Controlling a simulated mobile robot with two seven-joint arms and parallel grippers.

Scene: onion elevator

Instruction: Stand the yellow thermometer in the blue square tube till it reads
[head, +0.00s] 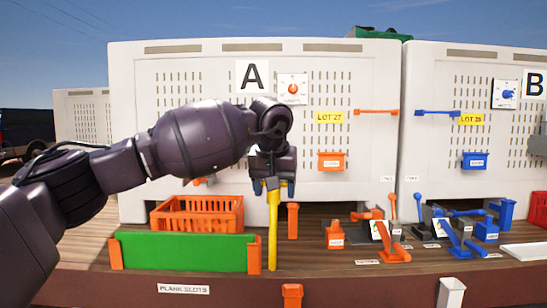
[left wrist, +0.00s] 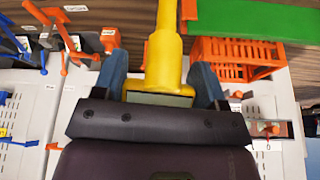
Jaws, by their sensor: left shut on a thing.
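The yellow thermometer (head: 273,232) hangs upright below my left gripper (head: 273,184), in front of box A. My left gripper is shut on its wide top end, and its thin stem points down near the deck. In the left wrist view the thermometer (left wrist: 163,48) sits between the blue fingers of the gripper (left wrist: 161,78), with a grey face near the palm that I cannot read. A blue upright tube (head: 507,213) stands at the far right of the deck, apart from the thermometer; its opening is too small to tell. My right gripper is not in view.
An orange crate (head: 197,213) stands behind a green board (head: 182,252) left of the thermometer. Orange and blue lever devices (head: 392,243) crowd the deck at right. A white tube (head: 451,292) stands at the front edge.

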